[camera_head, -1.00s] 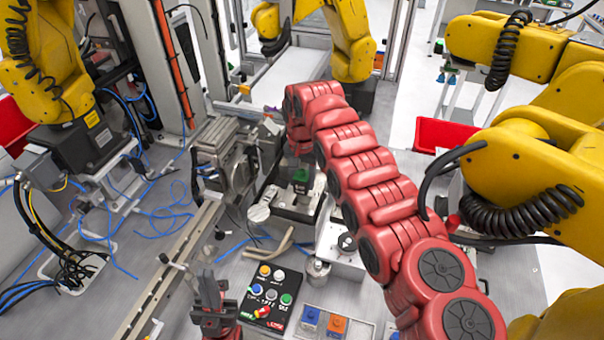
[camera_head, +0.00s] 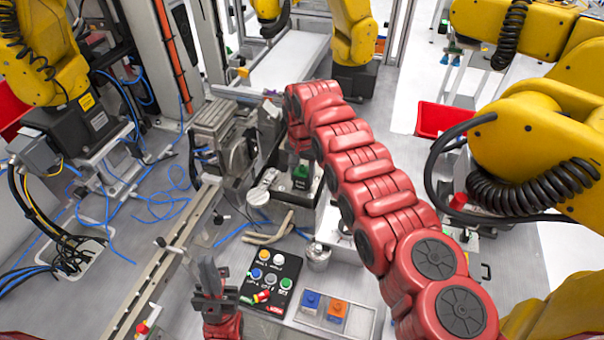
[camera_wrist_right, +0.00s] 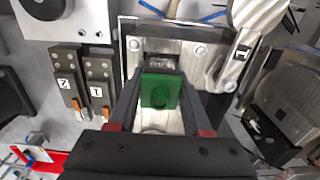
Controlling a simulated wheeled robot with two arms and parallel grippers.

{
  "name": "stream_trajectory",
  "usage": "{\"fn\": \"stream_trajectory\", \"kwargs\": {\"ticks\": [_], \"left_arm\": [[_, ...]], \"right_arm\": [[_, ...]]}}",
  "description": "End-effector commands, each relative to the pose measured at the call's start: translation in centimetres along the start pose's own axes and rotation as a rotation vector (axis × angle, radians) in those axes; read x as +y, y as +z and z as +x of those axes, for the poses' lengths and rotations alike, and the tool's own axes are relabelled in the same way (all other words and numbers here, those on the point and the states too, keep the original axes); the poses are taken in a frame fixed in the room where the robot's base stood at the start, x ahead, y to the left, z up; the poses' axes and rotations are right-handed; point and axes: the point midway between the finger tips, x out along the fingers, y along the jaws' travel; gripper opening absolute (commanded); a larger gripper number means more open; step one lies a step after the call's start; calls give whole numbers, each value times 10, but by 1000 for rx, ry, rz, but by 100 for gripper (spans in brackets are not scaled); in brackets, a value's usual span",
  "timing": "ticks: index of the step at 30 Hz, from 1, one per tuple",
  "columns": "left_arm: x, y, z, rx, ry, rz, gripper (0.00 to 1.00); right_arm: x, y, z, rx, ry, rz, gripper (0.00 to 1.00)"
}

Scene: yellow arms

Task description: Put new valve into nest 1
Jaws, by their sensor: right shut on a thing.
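The green valve (camera_wrist_right: 160,92) is between the fingers of my right gripper (camera_wrist_right: 160,100) in the right wrist view, which is shut on it. In the head view the green block (camera_head: 301,172) shows below my right wrist, over a metal fixture (camera_head: 292,212). In the wrist view, the valve is in front of a light metal plate (camera_wrist_right: 195,50); I cannot tell whether they touch. Black blocks labelled 2 (camera_wrist_right: 66,84) and 1 (camera_wrist_right: 97,92) are left of it. My left gripper (camera_head: 210,278) points up, away from the fixture; its finger gap is unclear.
A button panel (camera_head: 272,281) and a tray with blue and orange blocks (camera_head: 350,322) are near the front. A metal cylinder (camera_head: 318,257) stands behind them. Yellow robot arms (camera_head: 545,150) stand at right and left. Blue cables (camera_head: 165,195) lie on the left.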

Motion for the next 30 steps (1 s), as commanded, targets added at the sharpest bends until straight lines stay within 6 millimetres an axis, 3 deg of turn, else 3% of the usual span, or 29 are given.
{"fn": "stream_trajectory", "kwargs": {"ticks": [1,7,19,26,30], "left_arm": [[0,0,0,0,0,0,0],[0,0,0,0,0,0,0],[0,1,-5,0,0,0,0],[1,4,-26,0,0,0,0],[1,4,-21,0,0,0,0]], "right_arm": [[0,0,0,0,0,0,51],[0,0,0,0,0,1,84],[1,-1,-7,0,-1,2,84],[-2,0,-54,4,-3,-1,84],[-2,1,-81,2,0,-2,84]]}}
